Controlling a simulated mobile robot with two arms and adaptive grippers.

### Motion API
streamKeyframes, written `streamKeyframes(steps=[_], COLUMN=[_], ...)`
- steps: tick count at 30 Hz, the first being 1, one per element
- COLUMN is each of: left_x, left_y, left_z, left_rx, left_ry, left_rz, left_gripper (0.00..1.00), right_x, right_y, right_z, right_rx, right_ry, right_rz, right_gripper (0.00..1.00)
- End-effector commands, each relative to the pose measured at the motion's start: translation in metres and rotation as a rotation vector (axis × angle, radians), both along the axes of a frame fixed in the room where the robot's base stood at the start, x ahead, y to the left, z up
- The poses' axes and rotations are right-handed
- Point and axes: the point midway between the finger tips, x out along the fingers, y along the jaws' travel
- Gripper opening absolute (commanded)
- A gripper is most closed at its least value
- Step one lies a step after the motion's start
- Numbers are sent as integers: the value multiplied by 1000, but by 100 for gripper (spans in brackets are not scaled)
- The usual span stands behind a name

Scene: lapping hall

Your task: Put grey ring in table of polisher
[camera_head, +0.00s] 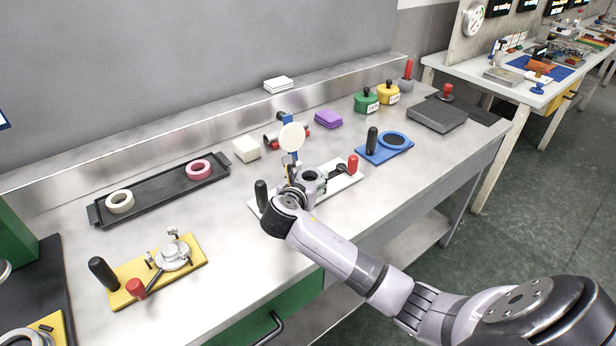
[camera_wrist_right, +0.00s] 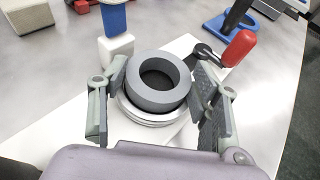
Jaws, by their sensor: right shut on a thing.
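The grey ring (camera_wrist_right: 158,98) is between the two fingers of my right gripper (camera_wrist_right: 160,84), which is shut on it. The ring is flat, hole up, directly over the round silver table (camera_wrist_right: 150,120) of the white-based polisher (camera_wrist_right: 190,46). I cannot tell whether ring and table touch. In the head view the grey ring (camera_head: 313,176) shows beside my right gripper (camera_head: 299,184), over the white polisher base (camera_head: 343,183). My left gripper is not in view.
A black tray (camera_head: 160,190) holds a cream ring (camera_head: 120,201) and a pink ring (camera_head: 199,169). A yellow-based device (camera_head: 190,262) stands front left, a blue-based one (camera_head: 385,148) right of the polisher. Purple (camera_head: 328,119) and white blocks (camera_head: 246,149) stand behind it.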

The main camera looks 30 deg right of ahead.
Motion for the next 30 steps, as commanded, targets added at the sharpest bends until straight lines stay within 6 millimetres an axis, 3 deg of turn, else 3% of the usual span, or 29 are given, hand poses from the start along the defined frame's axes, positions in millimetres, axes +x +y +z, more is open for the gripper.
streamKeyframes(steps=[1, 2, 3, 11, 25, 30], left_x=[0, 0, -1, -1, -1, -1], left_y=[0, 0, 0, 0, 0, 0], left_z=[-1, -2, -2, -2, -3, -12], left_rx=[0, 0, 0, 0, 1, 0], left_ry=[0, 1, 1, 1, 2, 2], left_rz=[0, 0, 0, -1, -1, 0], left_gripper=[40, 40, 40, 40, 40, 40], right_x=[-5, -5, -5, -6, -5, -5], right_y=[3, 4, 4, 4, 5, 4], right_z=[-19, -20, -21, -21, -21, -10], right_rx=[21, 21, 22, 23, 23, 25], right_ry=[33, 33, 35, 36, 36, 31], right_rz=[-1, -1, -2, -2, -2, -2], right_gripper=[25, 25, 59, 76, 77, 77])
